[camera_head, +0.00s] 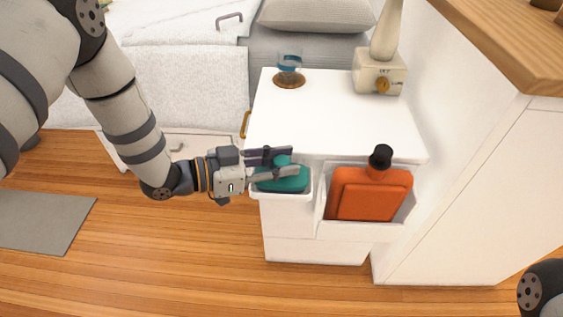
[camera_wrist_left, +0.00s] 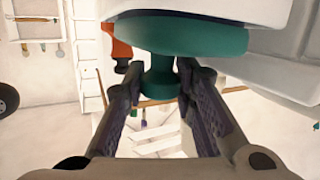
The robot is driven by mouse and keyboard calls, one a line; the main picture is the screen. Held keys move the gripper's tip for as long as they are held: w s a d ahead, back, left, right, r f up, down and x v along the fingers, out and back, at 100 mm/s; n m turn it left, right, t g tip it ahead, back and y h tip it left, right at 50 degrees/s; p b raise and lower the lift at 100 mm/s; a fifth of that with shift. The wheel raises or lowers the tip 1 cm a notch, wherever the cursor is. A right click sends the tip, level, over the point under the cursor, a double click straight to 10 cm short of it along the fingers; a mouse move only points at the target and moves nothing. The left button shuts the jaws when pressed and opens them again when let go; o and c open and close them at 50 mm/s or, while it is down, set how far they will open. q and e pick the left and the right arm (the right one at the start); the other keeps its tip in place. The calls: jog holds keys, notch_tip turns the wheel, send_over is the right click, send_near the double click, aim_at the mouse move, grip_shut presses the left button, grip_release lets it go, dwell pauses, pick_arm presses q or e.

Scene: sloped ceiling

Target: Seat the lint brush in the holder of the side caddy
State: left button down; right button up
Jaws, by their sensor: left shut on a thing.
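The teal lint brush (camera_head: 287,184) has a wide rounded body and a short knob-like grip. My left gripper (camera_head: 294,161) is shut on the grip, with one finger on each side. In the left wrist view the brush (camera_wrist_left: 195,37) shows its body beyond my fingertips (camera_wrist_left: 160,82), close against white caddy parts. The white side caddy (camera_head: 360,232) is on the front of the white cabinet. The brush body is at the opening of its left compartment, the holder (camera_head: 283,194). I cannot tell whether the brush touches the bottom. My right gripper is out of view.
An orange bottle (camera_head: 368,196) with a black cap stands in the caddy's right compartment. The white cabinet top (camera_head: 330,115) carries a glass (camera_head: 289,68) on a coaster and a lamp (camera_head: 380,72). A white wall unit with a wooden top (camera_head: 505,50) is at right. Open floor is at left.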

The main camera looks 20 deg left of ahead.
pick_arm(q)
jog(key=c, duration=1.6)
grip_release()
jog(key=shift+f, duration=0.1)
jog(key=shift+c, duration=0.2)
jog(key=shift+o, duration=0.3)
